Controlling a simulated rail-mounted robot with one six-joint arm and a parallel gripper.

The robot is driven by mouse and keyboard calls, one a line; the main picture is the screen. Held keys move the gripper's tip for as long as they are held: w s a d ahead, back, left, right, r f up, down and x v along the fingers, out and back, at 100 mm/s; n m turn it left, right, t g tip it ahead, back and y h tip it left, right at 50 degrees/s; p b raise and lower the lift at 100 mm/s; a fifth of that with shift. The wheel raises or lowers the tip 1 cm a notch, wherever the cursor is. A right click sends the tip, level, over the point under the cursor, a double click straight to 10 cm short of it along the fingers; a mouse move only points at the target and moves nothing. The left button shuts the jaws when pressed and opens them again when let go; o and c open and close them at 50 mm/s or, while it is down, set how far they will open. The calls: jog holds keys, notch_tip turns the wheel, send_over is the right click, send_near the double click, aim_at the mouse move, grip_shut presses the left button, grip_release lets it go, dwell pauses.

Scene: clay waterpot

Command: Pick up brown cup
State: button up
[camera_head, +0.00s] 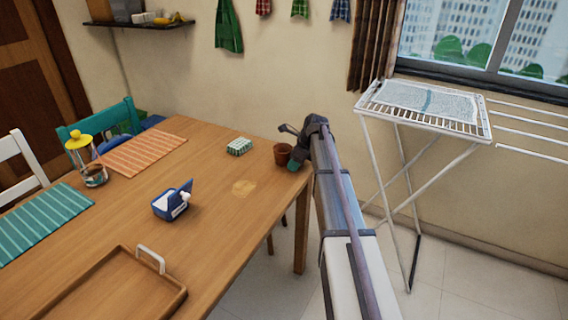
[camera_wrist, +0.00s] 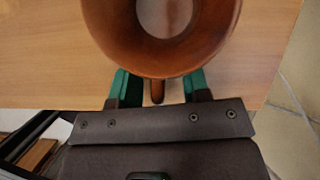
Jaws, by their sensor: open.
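The brown cup (camera_head: 282,155) stands upright on the far right corner of the wooden table. My gripper (camera_head: 294,162) is beside it on its right, over the table's edge. In the wrist view the cup (camera_wrist: 160,55) fills the top middle, empty, its round opening towards the camera. Its small handle (camera_wrist: 157,92) points at my gripper (camera_wrist: 158,86). The green-tipped fingers are open, one on each side of the handle, with a gap on both sides. Whether the fingertips touch the cup wall I cannot tell.
A small green-and-white box (camera_head: 238,147) lies left of the cup. A white drying rack (camera_head: 440,125) stands to the right.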

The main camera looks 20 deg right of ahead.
grip_shut()
dwell(0.5)
notch_tip(320, 180, up, 10)
jog(key=p, duration=1)
jog(key=shift+r, duration=0.25)
jog(key=shift+d+f, duration=0.1)
jog(key=shift+f, duration=0.05)
